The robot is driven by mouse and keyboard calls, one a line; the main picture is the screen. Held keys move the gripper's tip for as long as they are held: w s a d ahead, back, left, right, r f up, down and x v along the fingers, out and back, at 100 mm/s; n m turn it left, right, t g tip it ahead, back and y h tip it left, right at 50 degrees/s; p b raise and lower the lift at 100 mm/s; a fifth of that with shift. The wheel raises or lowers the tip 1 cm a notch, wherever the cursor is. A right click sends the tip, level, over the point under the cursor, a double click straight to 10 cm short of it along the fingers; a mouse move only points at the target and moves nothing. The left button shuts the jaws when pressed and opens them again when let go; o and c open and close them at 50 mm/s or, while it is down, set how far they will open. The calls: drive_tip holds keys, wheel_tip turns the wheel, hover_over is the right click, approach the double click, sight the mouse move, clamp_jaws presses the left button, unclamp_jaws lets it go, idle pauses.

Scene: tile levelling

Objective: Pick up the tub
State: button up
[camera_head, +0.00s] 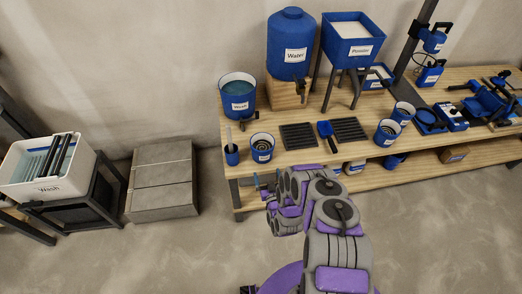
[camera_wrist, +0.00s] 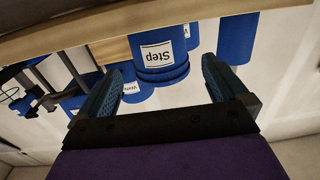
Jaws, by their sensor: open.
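In the wrist view, which is upside down, a round blue tub (camera_wrist: 160,72) with a white "Step" label stands on the wooden bench top. It appears between my open fingers (camera_wrist: 163,64), ahead of them, with nothing gripped. In the head view a small blue tub (camera_head: 262,153) stands at the bench's front left, near my gripper (camera_head: 266,181). Its label is too small to read, so I cannot be sure it is the same tub. My gripper is just in front of the bench edge. Two similar tubs stand farther right (camera_head: 387,133) (camera_head: 403,112).
A blue tool holder (camera_head: 231,155) is left of the tub, and a dark grooved tray (camera_head: 298,136) is right. A Wash bucket (camera_head: 238,103) and Water tank (camera_head: 290,60) stand behind. A Powder hopper (camera_head: 352,46) is back right. Stacked slabs (camera_head: 162,185) sit on the floor left.

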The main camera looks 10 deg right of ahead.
sight(265, 159)
drive_tip(key=w, duration=0.2)
drive_tip(key=w+d, duration=0.1)
drive_tip(key=w, duration=0.1)
drive_tip(key=shift+b, duration=0.35)
drive_tip(key=shift+w+a, duration=0.4)
drive_tip(key=shift+w, duration=0.2)
drive_tip(key=w+b, duration=0.1)
drive_tip(key=w, duration=0.2)
drive_tip(key=shift+w+r+b, duration=0.2)
drive_tip(key=shift+b, duration=0.1)
drive_tip(key=shift+w+d, duration=0.2)
drive_tip(key=shift+w, duration=0.2)
drive_tip(key=shift+a, duration=0.2)
drive_tip(key=c, duration=0.6)
drive_tip(key=shift+d, duration=0.1)
drive_tip(key=c, duration=0.8)
drive_tip(key=shift+c, duration=0.2)
drive_tip(key=shift+r, duration=0.15)
